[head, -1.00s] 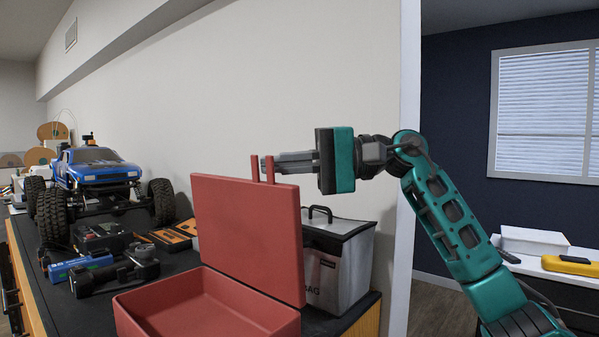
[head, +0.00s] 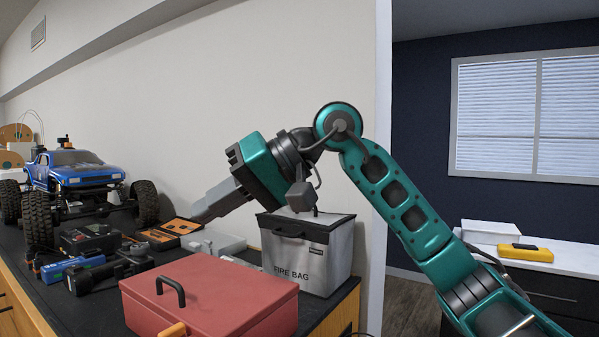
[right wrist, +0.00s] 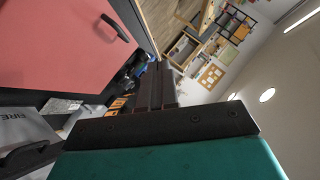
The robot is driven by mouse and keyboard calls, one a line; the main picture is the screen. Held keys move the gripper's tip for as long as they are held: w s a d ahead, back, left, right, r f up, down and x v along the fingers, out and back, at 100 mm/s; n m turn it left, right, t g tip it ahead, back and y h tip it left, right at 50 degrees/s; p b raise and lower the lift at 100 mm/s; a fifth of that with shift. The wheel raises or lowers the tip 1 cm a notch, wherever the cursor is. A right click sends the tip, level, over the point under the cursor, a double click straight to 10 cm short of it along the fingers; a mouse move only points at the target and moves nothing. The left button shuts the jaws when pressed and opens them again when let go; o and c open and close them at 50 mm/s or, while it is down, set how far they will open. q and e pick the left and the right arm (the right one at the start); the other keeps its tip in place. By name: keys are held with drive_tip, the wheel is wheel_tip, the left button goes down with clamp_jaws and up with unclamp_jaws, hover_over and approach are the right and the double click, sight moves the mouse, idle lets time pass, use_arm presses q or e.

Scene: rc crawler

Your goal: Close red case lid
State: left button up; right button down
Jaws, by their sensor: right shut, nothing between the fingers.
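The red case (head: 225,290) sits at the front of the dark bench top in the head view. Its lid (head: 235,277) lies down flat over the base, with a dark handle (head: 171,290) on top. The lid and handle also show at the upper left of the right wrist view (right wrist: 65,45). I cannot tell whether any thin gap is left at the seam. My right gripper (head: 200,214) is shut and empty, above and behind the case, apart from the lid, with its fingers pointing left and down. My left gripper is not in view.
A grey fire bag (head: 312,258) stands close behind the case, under my right arm. A blue RC crawler (head: 75,177), a black tool (head: 108,272) and orange-topped boxes (head: 172,229) are to the left. A wall runs behind the bench.

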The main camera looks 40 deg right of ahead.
sight(178, 289)
drive_tip(key=a+f+n+h+b, duration=0.1)
drive_tip(key=a+f, duration=0.1)
drive_tip(key=f, duration=0.1)
drive_tip(key=s+a+f+h+b, duration=0.1)
drive_tip(key=a+f+h, duration=0.1)
drive_tip(key=f, duration=0.1)
drive_tip(key=s+a+f+n+t+h+b, duration=0.1)
drive_tip(key=f, duration=0.2)
drive_tip(key=shift+a+f+n+h+b, duration=0.25)
drive_tip(key=shift+a+n+h+b, duration=0.05)
drive_tip(key=shift+a, duration=0.1)
drive_tip(key=shift+s+a+f+h, duration=0.1)
drive_tip(key=shift+a+f+h, duration=0.15)
drive_tip(key=shift+f, duration=0.25)
drive_tip(key=shift+f+b, duration=0.3)
drive_tip(key=shift+b, duration=0.1)
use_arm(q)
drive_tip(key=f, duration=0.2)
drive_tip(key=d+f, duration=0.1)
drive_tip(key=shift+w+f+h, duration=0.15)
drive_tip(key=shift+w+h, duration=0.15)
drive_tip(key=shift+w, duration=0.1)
